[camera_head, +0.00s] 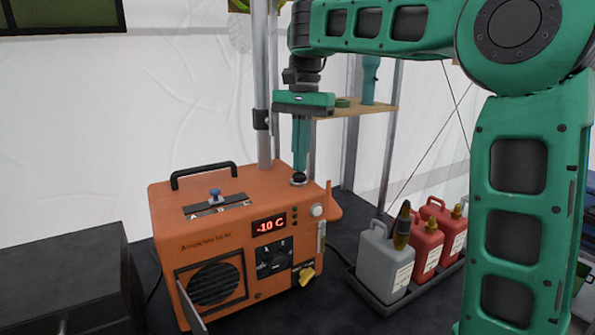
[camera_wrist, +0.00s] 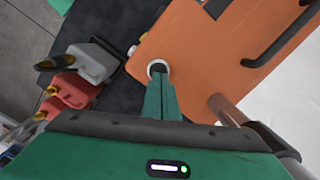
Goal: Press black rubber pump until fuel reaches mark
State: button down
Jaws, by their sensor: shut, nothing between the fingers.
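The black rubber pump (camera_head: 299,178) is a small dark dome in a pale ring on the top right corner of the orange heater (camera_head: 190,222). My gripper (camera_head: 299,170) is shut with nothing between its fingers. It points straight down, with its fingertips at the pump, touching or just above it. In the wrist view the shut fingers (camera_wrist: 160,84) reach the pump's ring (camera_wrist: 158,66) and partly cover the pump. A narrow upright strip (camera_head: 320,236) on the heater's front right edge may be the fuel gauge; its level and mark are too small to read.
The heater's red display (camera_head: 269,225) reads -10 C. A metal pole (camera_head: 264,90) stands behind the heater, close to my gripper. A grey canister (camera_head: 385,262) and red canisters (camera_head: 426,242) stand in a tray on the right. A dark box (camera_head: 70,275) is on the left.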

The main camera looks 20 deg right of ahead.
jog(key=shift+w+d+f, duration=0.1)
jog(key=shift+w+d+r, duration=0.25)
jog(key=shift+w+d, duration=0.2)
jog(key=shift+d, duration=0.1)
jog(key=shift+w+d+r, duration=0.25)
jog(key=shift+w+d, duration=0.2)
jog(key=shift+d, duration=0.05)
jog(key=shift+r, duration=0.15)
notch_tip(320, 180, up, 10)
jog(key=shift+w+d+r, duration=0.15)
jog(key=shift+w+d, duration=0.25)
jog(key=shift+w, duration=0.05)
jog(key=shift+a, duration=0.1)
dwell(0.5)
jog(key=s+a+f, duration=0.2)
jog(key=f, duration=0.1)
jog(key=shift+s+a, duration=0.1)
jog(key=shift+s, duration=0.2)
